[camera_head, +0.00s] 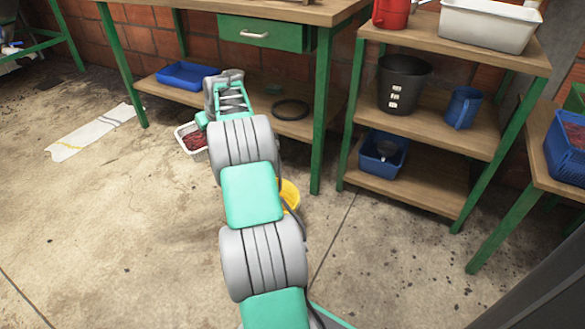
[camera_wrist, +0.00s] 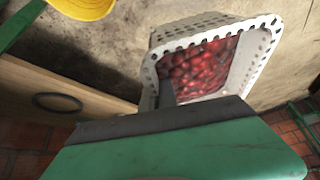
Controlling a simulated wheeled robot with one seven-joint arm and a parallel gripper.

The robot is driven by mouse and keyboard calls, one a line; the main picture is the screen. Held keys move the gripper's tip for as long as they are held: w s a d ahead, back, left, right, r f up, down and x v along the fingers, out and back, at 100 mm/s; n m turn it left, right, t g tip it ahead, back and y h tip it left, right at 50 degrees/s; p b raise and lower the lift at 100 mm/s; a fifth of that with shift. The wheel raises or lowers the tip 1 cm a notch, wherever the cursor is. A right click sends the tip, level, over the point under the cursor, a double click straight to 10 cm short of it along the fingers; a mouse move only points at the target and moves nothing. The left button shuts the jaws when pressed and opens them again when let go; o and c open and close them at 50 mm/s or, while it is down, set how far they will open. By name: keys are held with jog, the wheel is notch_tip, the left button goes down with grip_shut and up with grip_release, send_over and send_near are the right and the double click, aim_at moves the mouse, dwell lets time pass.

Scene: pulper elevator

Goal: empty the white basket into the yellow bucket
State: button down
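The white basket (camera_head: 187,141) with perforated walls holds many red cherries. It is left of my arm, in front of the bench; I cannot tell if it touches the floor. In the wrist view the basket (camera_wrist: 262,50) opens toward the camera. My gripper (camera_wrist: 166,92) is at its rim, with a dark finger showing inside the wall near the middle of the gripper. It looks shut on the rim; the other finger is hidden. The yellow bucket (camera_head: 290,194) stands on the floor, mostly behind my arm. It also shows at the top left of the wrist view (camera_wrist: 84,8).
A green-legged bench has a low shelf with a blue tray (camera_head: 188,75) and a black ring (camera_head: 290,110). The right rack holds a black bucket (camera_head: 403,90), a blue jug (camera_head: 462,107) and a blue bin (camera_head: 381,160). The floor at left is clear except for a flat white sheet (camera_head: 92,133).

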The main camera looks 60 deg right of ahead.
jog(key=s+d+f+m+h+b, duration=0.1)
jog(key=s+d+f+m+h, duration=0.1)
jog(key=s+d+f, duration=0.85)
jog(key=s+d+f+m+h+b, duration=0.1)
jog(key=s+d+f, duration=0.4)
jog(key=d+f, duration=0.95)
jog(key=a+r+n+t+h, duration=0.3)
jog(key=a+h, duration=0.3)
jog(key=h, duration=0.2)
jog(key=s+a+r+n+t+h, duration=0.1)
jog(key=a+r+n+t+h, duration=0.2)
jog(key=a+h, duration=0.4)
jog(key=shift+a+r+n+t+h, duration=0.25)
jog(key=shift+r+n+t+h, duration=0.05)
jog(key=shift+n+t+h, duration=0.55)
jog(key=shift+s, duration=0.1)
